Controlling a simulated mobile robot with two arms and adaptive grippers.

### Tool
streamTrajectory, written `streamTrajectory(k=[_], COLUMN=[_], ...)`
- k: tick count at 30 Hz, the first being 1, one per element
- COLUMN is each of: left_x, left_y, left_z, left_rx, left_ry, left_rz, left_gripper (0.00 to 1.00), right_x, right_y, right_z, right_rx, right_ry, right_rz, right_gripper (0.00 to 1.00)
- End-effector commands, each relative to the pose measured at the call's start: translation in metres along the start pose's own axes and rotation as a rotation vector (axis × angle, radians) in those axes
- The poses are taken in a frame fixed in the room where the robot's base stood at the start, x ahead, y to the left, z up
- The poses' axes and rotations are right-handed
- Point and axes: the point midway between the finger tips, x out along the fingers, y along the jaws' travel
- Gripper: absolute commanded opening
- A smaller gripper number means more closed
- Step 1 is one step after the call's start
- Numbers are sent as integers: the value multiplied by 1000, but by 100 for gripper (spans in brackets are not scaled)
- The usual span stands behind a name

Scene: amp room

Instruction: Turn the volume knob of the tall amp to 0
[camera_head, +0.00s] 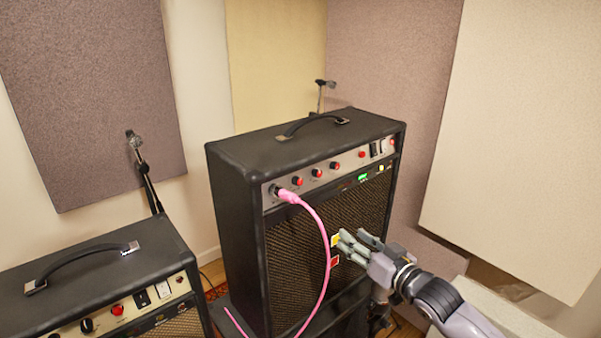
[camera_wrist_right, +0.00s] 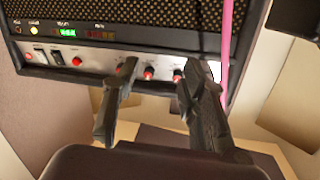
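The tall amp (camera_head: 262,150) is a black cabinet with a grey control strip along its top front edge. The strip carries several red-capped knobs (camera_head: 317,173); I cannot read which is volume. My right gripper (camera_head: 350,240) appears in front of the grille, below the strip, fingers pointing left. In the right wrist view the amp appears upside down. There the right gripper (camera_wrist_right: 158,75) is open, with red-capped knobs (camera_wrist_right: 148,73) seen between its fingertips. Its fingers hide part of the strip; contact cannot be told. My left gripper is out of view.
A pink cable (camera_head: 318,228) plugs into the strip's left end and hangs across the grille. A lower amp (camera_head: 95,265) stands at left. A microphone stand (camera_head: 146,175) is behind it. Wall panels (camera_head: 390,100) close off the back and right.

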Motion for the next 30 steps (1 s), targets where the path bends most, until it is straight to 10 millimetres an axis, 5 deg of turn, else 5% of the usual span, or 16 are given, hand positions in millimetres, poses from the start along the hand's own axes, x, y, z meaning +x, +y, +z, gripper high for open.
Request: streamTrajectory(k=[1, 6, 11, 30], left_x=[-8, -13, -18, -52], left_y=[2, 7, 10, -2], left_z=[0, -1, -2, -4], left_rx=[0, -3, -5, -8], left_ry=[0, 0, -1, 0], left_rz=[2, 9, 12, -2], left_gripper=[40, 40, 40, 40], right_x=[-4, -10, 5, 127], right_y=[-16, -44, -48, -61], right_z=[-31, -69, -75, -83], right_rx=[-7, -3, 0, -3], right_ry=[26, 64, 70, 69], right_rz=[-37, -102, -109, -107], right_gripper=[39, 39, 39, 39])
